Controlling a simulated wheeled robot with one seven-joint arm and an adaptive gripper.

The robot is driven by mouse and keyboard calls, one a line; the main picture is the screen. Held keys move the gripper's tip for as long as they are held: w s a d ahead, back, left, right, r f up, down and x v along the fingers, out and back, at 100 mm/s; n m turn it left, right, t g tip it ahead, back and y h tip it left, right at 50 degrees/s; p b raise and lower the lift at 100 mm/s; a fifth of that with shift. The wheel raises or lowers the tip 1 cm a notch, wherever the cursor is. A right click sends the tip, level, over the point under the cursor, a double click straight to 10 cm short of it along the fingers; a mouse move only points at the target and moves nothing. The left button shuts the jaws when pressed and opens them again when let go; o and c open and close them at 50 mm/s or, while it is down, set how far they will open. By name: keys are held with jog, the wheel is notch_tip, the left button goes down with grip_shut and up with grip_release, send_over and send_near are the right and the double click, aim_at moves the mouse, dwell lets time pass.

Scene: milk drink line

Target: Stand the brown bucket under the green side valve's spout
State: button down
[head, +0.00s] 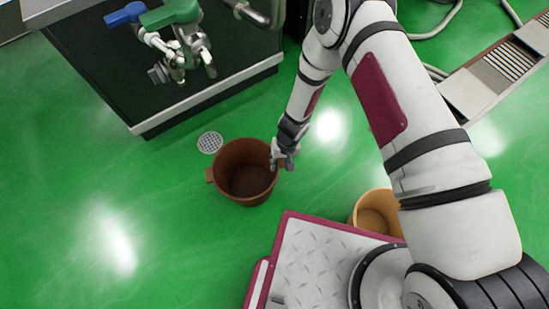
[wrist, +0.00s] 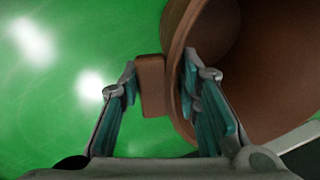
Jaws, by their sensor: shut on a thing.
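The brown bucket (head: 243,158) is empty and roughly upright, right of and in front of the floor drain. I cannot tell whether it touches the floor. My gripper (head: 278,160) is at its right rim in the head view. In the wrist view, my gripper (wrist: 158,80) is shut on the bucket's side lug (wrist: 152,88), with the bucket (wrist: 178,30) to the right. The bucket is apart from the valve, nearer me.
A blue-handled valve (head: 125,14) is beside the green one. A round floor drain (head: 210,142) lies by the dark tank (head: 95,65). A tan bucket (head: 372,206) stands beside my base. A grated channel (head: 500,65) is at the upper right. The green floor at left is clear.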

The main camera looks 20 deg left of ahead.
jog(key=w+a+f+b, duration=0.1)
jog(key=f, duration=0.1)
jog(key=w+a+f+b, duration=0.1)
jog(key=w, duration=0.1)
jog(key=shift+a+f+b, duration=0.35)
jog(key=shift+f, duration=0.05)
dwell(0.4)
jog(key=c, duration=1.2)
grip_release()
jog(key=shift+s, duration=0.1)
notch_tip(320, 180, up, 12)
jog(key=d+p, duration=0.1)
jog(key=p, duration=0.3)
jog(key=shift+w+d, duration=0.35)
jog(key=shift+w, duration=0.05)
